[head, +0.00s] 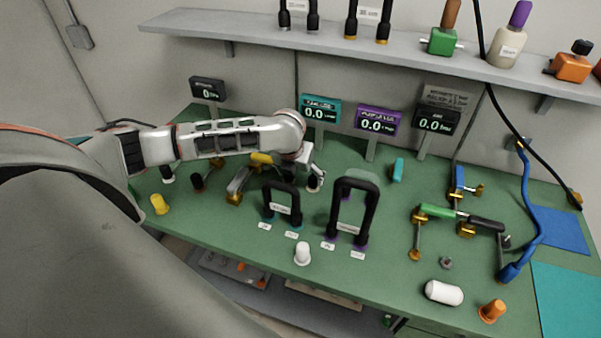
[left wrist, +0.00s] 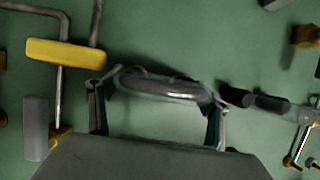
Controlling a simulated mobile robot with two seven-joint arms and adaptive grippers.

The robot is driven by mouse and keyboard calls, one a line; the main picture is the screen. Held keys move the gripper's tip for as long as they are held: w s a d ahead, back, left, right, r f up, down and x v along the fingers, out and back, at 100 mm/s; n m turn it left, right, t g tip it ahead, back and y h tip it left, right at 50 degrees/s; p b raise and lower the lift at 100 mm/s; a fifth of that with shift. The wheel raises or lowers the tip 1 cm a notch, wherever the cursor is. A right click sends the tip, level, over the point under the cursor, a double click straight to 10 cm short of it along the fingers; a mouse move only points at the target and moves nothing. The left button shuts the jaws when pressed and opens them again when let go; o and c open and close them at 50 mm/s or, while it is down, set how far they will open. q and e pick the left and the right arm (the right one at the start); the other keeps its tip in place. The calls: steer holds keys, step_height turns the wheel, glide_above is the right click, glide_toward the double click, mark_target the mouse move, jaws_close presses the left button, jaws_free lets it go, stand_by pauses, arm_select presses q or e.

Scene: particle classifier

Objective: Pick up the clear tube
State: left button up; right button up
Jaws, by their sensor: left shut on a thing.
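In the left wrist view, a clear, greyish curved tube (left wrist: 165,86) lies across the space between the two fingers of my left gripper (left wrist: 158,105). The fingers stand wide apart, one near each end of the tube, and the gripper is shut on it. The green bench shows below it. In the head view, my left gripper (head: 316,178) is over the middle of the bench, behind a black U-shaped handle (head: 283,190). I cannot make out the tube in the head view. My right gripper is in neither view.
A taller black handle (head: 374,207) stands to the right. A yellow-handled fitting (head: 262,158) is close to my left gripper, and it also shows in the wrist view (left wrist: 66,53). Displays line the back under a grey shelf (head: 400,59). A white capsule (head: 444,292) lies near the front edge.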

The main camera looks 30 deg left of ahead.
arm_select(q)
step_height(320, 180, up, 20)
steer(key=shift+r, duration=0.1)
steer(key=shift+c, duration=0.2)
stand_by(0.5)
steer(key=shift+r, duration=2.2)
step_height(320, 180, up, 3)
